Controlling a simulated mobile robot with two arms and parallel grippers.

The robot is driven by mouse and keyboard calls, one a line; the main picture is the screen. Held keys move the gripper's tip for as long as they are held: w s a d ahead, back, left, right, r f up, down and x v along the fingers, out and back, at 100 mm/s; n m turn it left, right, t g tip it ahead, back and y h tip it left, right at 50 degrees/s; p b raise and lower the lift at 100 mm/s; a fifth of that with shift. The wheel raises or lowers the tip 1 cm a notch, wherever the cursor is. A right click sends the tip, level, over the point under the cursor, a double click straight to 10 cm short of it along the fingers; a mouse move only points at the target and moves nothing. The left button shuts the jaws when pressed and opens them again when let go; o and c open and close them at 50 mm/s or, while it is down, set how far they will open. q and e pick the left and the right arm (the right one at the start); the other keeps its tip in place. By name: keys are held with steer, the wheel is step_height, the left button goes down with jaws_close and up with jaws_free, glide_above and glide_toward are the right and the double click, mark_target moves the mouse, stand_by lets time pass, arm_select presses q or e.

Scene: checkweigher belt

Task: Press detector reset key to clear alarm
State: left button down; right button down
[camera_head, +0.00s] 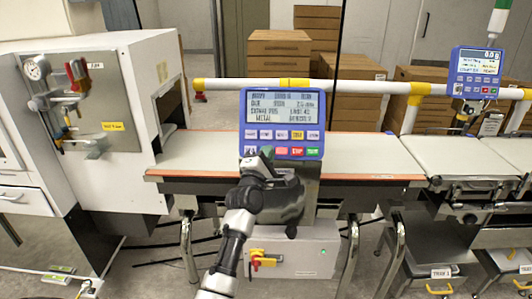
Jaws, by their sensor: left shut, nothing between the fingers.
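A blue control panel (283,123) stands in the middle of the head view, in front of the belt. Its screen (283,108) shows several lines of text, with the word METAL at the lower left. Below the screen are two rows of keys, with a red key (298,151) and a green key (313,151) in the bottom row. My left gripper (262,158) is shut and empty at the lower left of the panel. It hides some of the bottom-row keys. I cannot tell whether its tip touches a key. My right gripper is not in view.
A white machine housing (120,100) with a gauge and valves stands at the left. The pale belt (370,155) runs behind the panel. A second blue panel (474,73) is at the right. A grey box (310,255) with a red-yellow switch is below. Cardboard boxes (278,55) stand behind.

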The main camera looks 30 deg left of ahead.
arm_select(q)
steer(key=shift+w+a+f+b, duration=0.1)
steer(key=shift+w+a+b, duration=0.1)
steer(key=shift+w+b, duration=0.1)
stand_by(0.6)
steer(key=shift+s, duration=0.1)
steer(key=shift+s+d+r+p, duration=0.4)
steer(key=shift+s+p, duration=0.2)
steer(key=shift+p, duration=0.25)
steer(key=shift+f, duration=0.1)
steer(key=s+d+r+p, duration=0.2)
steer(key=s+p, duration=0.2)
steer(key=p, duration=0.1)
steer(key=shift+s+d+r, duration=0.3)
steer(key=shift+d+r, duration=0.1)
steer(key=shift+f, duration=0.1)
